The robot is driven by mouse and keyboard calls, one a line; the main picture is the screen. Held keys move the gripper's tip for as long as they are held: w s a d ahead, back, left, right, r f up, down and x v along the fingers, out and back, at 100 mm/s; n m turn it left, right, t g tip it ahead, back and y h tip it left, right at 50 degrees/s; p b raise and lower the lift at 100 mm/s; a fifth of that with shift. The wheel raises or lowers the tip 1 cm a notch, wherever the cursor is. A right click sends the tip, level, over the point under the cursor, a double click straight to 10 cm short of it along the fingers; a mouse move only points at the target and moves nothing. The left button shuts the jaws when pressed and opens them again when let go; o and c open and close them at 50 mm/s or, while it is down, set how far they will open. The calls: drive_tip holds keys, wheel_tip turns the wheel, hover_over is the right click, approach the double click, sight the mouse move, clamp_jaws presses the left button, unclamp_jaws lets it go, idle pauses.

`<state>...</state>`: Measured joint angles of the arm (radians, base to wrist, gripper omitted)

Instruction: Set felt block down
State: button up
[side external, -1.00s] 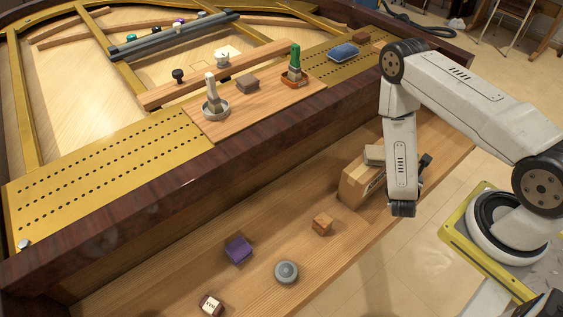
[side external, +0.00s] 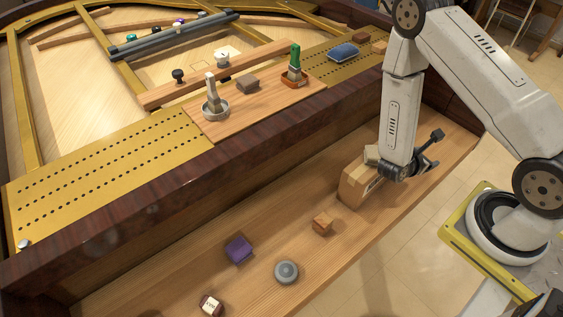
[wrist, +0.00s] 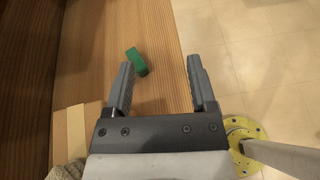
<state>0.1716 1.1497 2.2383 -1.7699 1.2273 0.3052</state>
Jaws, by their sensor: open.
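A small green block, which looks like the felt block, shows in the wrist view (wrist: 137,62) on the wooden ledge, beside the tip of the left finger. I cannot tell whether it touches that finger. My gripper (wrist: 160,64) is open, its two dark fingers wide apart with ledge and floor showing between them. In the side external view my gripper (side external: 430,150) is low over the far right of the ledge, partly behind my own wrist. The green block is not visible there.
A cardboard box (side external: 351,190) stands on the ledge close beside my wrist. A wooden cube (side external: 322,223), a purple block (side external: 238,249), a grey disc (side external: 286,271) and a labelled bottle (side external: 211,306) lie further along. The dark piano rim (side external: 200,180) rises behind the ledge.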

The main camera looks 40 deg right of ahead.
drive_tip(key=w+a+r+m+t+y, duration=0.1)
drive_tip(key=w+a+r+m+y, duration=0.1)
drive_tip(key=a+r+m+y, duration=0.4)
drive_tip(key=w+a+r+m+t+y, duration=0.2)
drive_tip(key=w+a+r+m+y, duration=0.1)
drive_tip(key=a+r+m+y, duration=0.4)
drive_tip(key=a+r+m, duration=0.3)
drive_tip(key=a+r, duration=0.1)
drive_tip(key=a, duration=0.3)
drive_tip(key=shift+a+r+m+t+y, duration=0.3)
drive_tip(key=shift+m, duration=0.1)
